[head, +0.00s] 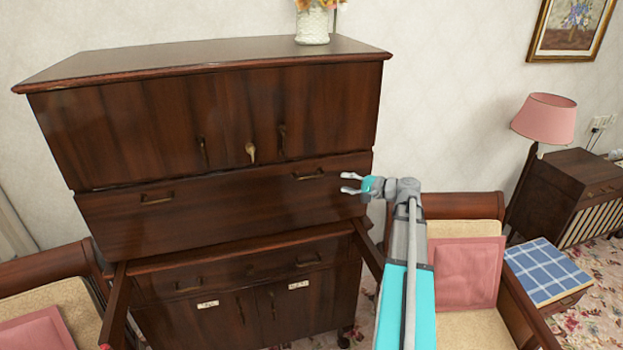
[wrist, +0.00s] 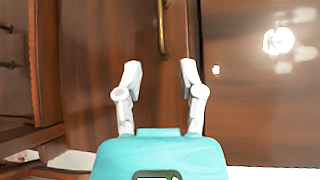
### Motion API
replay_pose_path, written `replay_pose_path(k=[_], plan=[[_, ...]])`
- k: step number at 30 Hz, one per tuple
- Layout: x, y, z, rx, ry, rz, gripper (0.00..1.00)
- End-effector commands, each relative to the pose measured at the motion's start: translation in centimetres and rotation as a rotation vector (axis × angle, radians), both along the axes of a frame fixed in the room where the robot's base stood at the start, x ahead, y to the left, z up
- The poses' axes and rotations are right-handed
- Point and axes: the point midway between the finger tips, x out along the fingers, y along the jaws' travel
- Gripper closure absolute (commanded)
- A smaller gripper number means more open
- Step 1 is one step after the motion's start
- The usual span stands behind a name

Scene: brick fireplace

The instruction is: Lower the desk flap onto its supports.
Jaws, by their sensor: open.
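The desk flap (head: 230,200) is the dark wood panel across the middle of the cabinet, standing upright with a brass handle near each end. Its right handle (head: 308,175) also shows in the wrist view (wrist: 162,28), ahead of the fingers. Two wooden supports stick out forward below the flap, a left one (head: 116,303) and a right one (head: 368,247); the flap is not resting on them. My gripper (head: 350,184) is open and empty at the flap's right end, apart from the handle. Its spread fingers show in the wrist view (wrist: 160,72).
Upper doors (head: 110,125) with a key are shut above the flap. A white vase (head: 312,27) stands on top. Drawers and lower doors (head: 220,322) are below. Cushioned chairs stand close on both sides, the right one (head: 465,275) beside my arm. A lamp (head: 545,118) is farther right.

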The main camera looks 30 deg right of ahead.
Motion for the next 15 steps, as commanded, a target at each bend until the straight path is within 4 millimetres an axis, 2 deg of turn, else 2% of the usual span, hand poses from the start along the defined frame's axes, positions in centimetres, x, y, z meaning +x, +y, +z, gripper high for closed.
replay_pose_path(k=[15], plan=[[5.8,3.6,-1.1,0.000,0.001,0.002,0.50]])
